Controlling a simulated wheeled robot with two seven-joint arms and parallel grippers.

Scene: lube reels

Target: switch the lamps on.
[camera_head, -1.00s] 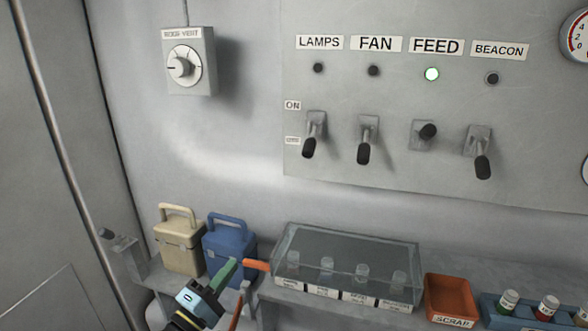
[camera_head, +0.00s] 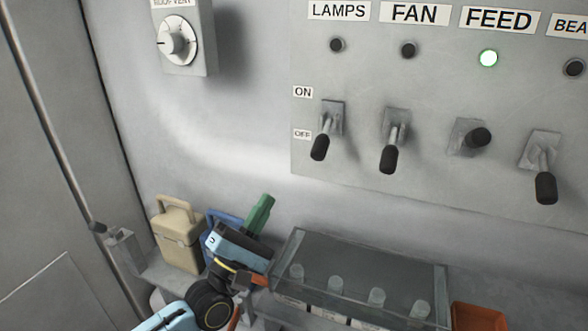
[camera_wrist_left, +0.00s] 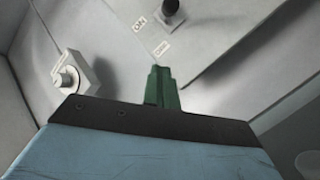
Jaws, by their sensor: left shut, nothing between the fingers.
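The LAMPS switch (camera_head: 320,146) is a black-tipped toggle on the grey wall panel. Its lever points down, beside the OFF label (camera_head: 302,134), and the indicator (camera_head: 337,45) above it is dark. My left gripper (camera_head: 262,204) has green fingers that are shut and empty. It is below and left of the LAMPS switch, apart from it, and points up. In the left wrist view the green fingers (camera_wrist_left: 161,80) point toward the panel, with the black toggle tip (camera_wrist_left: 171,8) beside the ON and OFF labels at the top. My right gripper is not in view.
A clear-lidded case (camera_head: 365,262), a beige box (camera_head: 178,238) and a blue box (camera_head: 213,216) stand below. A vent dial (camera_head: 177,42) is upper left.

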